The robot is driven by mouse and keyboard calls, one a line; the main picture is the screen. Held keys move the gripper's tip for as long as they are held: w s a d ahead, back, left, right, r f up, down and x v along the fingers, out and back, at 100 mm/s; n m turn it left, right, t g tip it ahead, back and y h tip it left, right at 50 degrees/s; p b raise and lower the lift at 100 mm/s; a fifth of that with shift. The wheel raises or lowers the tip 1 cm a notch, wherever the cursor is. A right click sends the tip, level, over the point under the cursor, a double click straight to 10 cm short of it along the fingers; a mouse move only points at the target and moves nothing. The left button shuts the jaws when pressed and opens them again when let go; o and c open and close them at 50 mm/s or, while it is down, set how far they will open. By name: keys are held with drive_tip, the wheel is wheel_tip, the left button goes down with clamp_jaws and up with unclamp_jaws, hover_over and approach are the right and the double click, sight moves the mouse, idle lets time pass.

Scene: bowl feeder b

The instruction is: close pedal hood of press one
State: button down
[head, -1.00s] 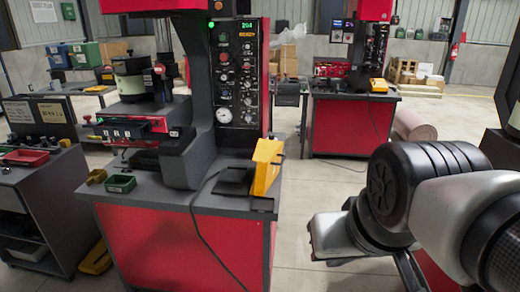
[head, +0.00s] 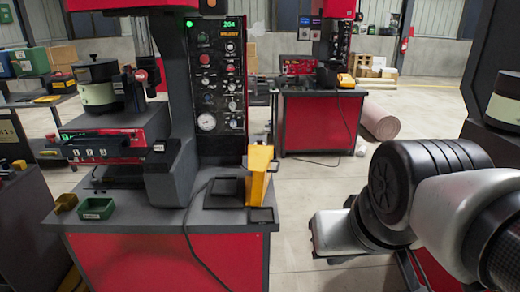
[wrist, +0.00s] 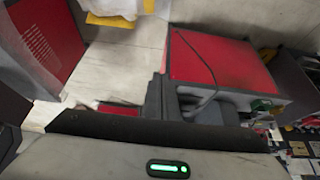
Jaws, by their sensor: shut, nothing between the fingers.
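A yellow pedal hood (head: 259,172) stands raised and steep at the right front of the near press's table, beside a dark flat plate (head: 225,192). A small dark tray-like piece (head: 262,215) lies at its foot. The near press (head: 165,252) has a red front and a lit panel. My gripper (wrist: 153,82) shows in the wrist view as dark fingers together above the grey hand with a green light. It is shut and empty, apart from the hood. In the head view my arm is at the right and the fingers are hidden.
A second red press (head: 320,125) with a yellow hood (head: 346,80) lying lower stands behind. Small green (head: 97,208) and yellow (head: 66,202) bins sit on the near table's left. A pale roll (head: 380,121) lies on the floor. Floor between the presses is clear.

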drive_tip(key=w+f+m+t+b, duration=0.2)
drive_tip(key=w+f+m+b, duration=0.1)
drive_tip(key=w, duration=0.7)
drive_tip(key=w+f+m+t+b, duration=0.2)
drive_tip(key=w+f+m, duration=0.1)
drive_tip(key=w, duration=0.7)
drive_tip(key=w+f+m+t+b, duration=0.2)
drive_tip(key=w+f+m+b, duration=0.1)
drive_tip(key=w, duration=0.7)
drive_tip(key=w+d+f+m+t+b, duration=0.3)
drive_tip(key=w+f+m+t+b, duration=0.3)
drive_tip(key=w+f+m, duration=0.8)
drive_tip(key=w+a+r+n+b, duration=0.1)
drive_tip(key=w+a, duration=0.1)
drive_tip(key=w, duration=0.4)
drive_tip(key=w+a+r+b, duration=0.1)
drive_tip(key=w+a, duration=0.1)
drive_tip(key=w, duration=0.3)
drive_tip(key=shift+w+r+n+b, duration=0.3)
drive_tip(key=shift+w+n, duration=0.05)
drive_tip(key=shift+n, duration=0.05)
drive_tip(key=shift+a+r, duration=0.1)
drive_tip(key=shift+a, duration=0.05)
